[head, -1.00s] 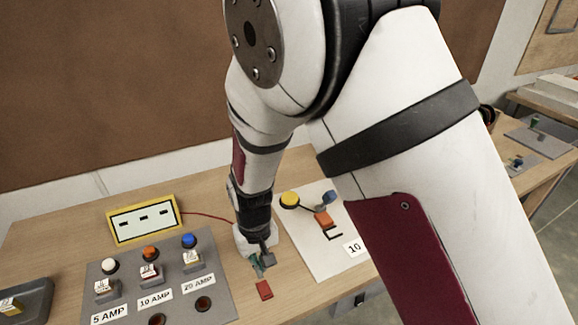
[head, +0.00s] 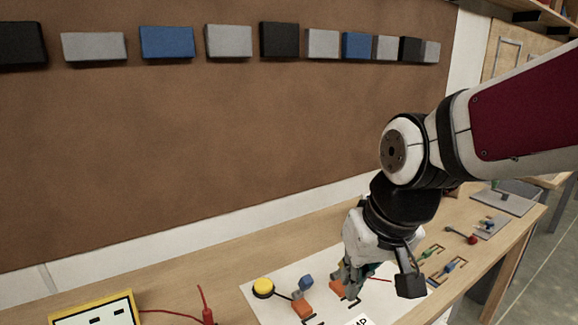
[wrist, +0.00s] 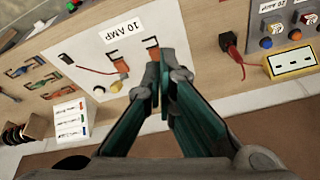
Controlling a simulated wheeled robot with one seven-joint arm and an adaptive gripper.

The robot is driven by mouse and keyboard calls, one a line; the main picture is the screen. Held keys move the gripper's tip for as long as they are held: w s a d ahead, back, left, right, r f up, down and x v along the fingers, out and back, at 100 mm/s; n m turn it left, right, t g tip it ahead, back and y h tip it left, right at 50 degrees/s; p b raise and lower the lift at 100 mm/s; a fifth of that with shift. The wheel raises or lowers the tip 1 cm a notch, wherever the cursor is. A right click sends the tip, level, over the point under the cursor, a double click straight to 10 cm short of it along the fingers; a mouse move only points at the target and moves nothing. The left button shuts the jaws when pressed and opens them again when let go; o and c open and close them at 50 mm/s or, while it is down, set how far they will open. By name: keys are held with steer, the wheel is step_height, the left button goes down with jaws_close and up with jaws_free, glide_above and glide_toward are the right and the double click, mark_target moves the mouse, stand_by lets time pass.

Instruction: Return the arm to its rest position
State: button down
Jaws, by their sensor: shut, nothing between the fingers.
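My gripper (head: 347,282) is above the white panel (head: 262,308) on the workbench, at the lower centre-right of the head view. In the wrist view my gripper (wrist: 157,82) has its green fingers shut together with nothing held. Its tips overlap an orange block (wrist: 152,45) on the panel beside the "10 AMP" label (wrist: 122,32); whether they touch it, I cannot tell. My arm reaches in from the right of the head view.
A yellow button (head: 263,287), a blue piece (head: 306,282) and an orange block (head: 303,309) are on the panel. A yellow-framed box (head: 95,311) and a red lead (head: 207,312) are left. Coloured connectors (head: 449,267) lie right. A brown wall board (head: 200,140) stands behind.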

steer(key=s+d+r+m+t+h, duration=0.1)
steer(key=s+d+r, duration=0.3)
steer(key=s+d, duration=0.5)
steer(key=shift+m+t+h+b, duration=0.3)
steer(key=shift+m+t+b, duration=0.15)
steer(key=shift+m+t, duration=0.2)
